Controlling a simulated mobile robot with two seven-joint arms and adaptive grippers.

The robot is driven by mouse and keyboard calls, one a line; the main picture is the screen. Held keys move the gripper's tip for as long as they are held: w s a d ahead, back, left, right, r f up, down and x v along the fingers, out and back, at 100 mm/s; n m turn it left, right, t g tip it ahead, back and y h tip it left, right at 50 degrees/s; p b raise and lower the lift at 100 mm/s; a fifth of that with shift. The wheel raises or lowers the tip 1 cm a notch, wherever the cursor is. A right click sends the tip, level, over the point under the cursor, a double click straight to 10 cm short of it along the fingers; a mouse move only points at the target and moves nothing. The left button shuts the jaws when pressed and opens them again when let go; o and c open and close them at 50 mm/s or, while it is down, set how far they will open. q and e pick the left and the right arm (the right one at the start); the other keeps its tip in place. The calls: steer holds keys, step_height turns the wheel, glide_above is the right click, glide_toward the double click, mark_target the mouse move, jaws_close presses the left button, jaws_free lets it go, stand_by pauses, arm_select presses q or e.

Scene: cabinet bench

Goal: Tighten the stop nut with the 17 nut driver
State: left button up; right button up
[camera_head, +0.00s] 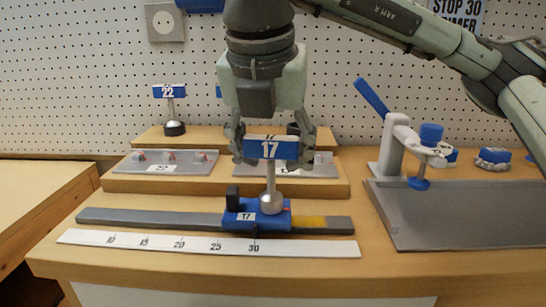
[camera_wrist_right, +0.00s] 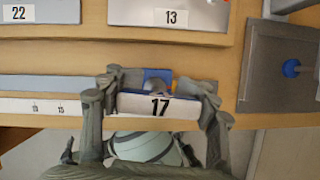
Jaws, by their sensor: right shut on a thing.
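My right gripper (camera_head: 270,151) is shut on the blue handle of the 17 nut driver (camera_head: 271,180), one finger at each end of the handle. The driver stands upright, and its round metal socket is down at the top of the blue stop block (camera_head: 243,218), labelled 17. The stop nut is hidden by the socket, so I cannot tell how well they are seated. The block sits on the grey rail (camera_head: 150,217), close to the 30 mark of the white scale (camera_head: 130,239). The right wrist view shows the handle labelled 17 (camera_wrist_right: 160,106) between the fingers. My left gripper is out of view.
A 22 nut driver (camera_head: 171,108) stands on the back shelf at the left. Grey plates (camera_head: 190,163) lie on the raised wooden step behind the rail. A toggle clamp (camera_head: 394,140) with a blue lever stands on a grey plate (camera_head: 470,215) at the right. A sign (camera_head: 458,12) reads STOP 30.

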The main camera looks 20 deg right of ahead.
steer(key=shift+n, duration=0.4)
steer(key=shift+r, duration=0.1)
steer(key=shift+r+p, duration=1.45)
steer(key=shift+r, duration=0.75)
